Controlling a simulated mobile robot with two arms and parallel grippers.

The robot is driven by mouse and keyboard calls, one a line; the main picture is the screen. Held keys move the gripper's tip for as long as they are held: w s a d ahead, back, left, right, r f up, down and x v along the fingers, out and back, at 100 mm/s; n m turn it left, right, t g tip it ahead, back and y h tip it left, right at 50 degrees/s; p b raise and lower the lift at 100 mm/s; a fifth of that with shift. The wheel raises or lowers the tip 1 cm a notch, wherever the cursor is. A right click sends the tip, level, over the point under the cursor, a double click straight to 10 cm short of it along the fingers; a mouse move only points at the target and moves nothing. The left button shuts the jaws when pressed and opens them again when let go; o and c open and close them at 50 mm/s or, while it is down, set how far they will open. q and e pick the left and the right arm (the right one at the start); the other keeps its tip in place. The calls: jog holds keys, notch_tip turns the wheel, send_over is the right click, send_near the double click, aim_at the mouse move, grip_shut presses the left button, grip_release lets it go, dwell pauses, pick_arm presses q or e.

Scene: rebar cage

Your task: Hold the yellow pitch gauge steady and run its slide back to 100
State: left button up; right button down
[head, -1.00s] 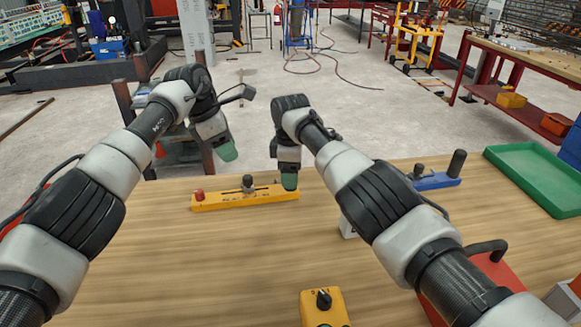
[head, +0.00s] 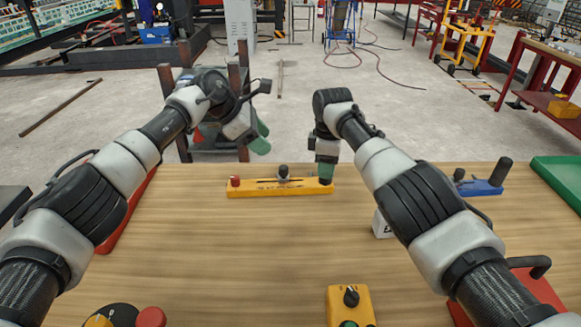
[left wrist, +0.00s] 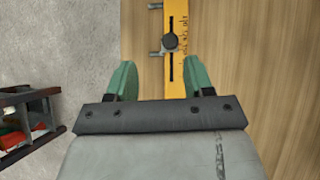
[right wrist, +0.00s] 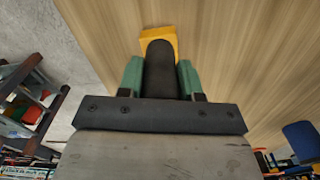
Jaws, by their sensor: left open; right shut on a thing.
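The yellow pitch gauge (head: 256,189) lies along the far edge of the wooden table, with a red knob (head: 235,181) at its left end. Its slide with a dark knob (head: 283,171) stands near the middle of the slot; the exact reading is too small to tell. My right gripper (head: 327,164) is shut on the black upright post (right wrist: 160,70) at the gauge's right end. My left gripper (head: 260,138) is open and empty, above and behind the gauge. In the left wrist view the slide knob (left wrist: 170,41) lies ahead of its green fingers, apart from them.
A yellow control box (head: 348,305) sits at the table's near edge. A blue gauge-like tool (head: 480,187) and a green tray (head: 560,178) are at the right. A red mushroom button (head: 151,317) shows at the near left. The middle tabletop is clear.

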aim_at(280, 167)
pick_arm(q)
jog(key=s+a+f+h, duration=0.1)
jog(key=s+a+f+n+t+h, duration=0.1)
jog(key=a+h, duration=0.1)
jog(key=s+a+f+t+h, duration=0.1)
jog(key=shift+a+f+n+h, duration=0.2)
jog(key=shift+a+n+h, duration=0.05)
jog(key=shift+n+h, duration=0.15)
jog(key=shift+s+a+f+n+t, duration=0.2)
jog(key=shift+a+f+n+t, duration=0.1)
jog(key=shift+n, duration=0.1)
jog(key=x, duration=1.2)
jog(key=shift+r, duration=0.2)
jog(key=shift+h, duration=0.3)
jog(key=shift+c, duration=0.4)
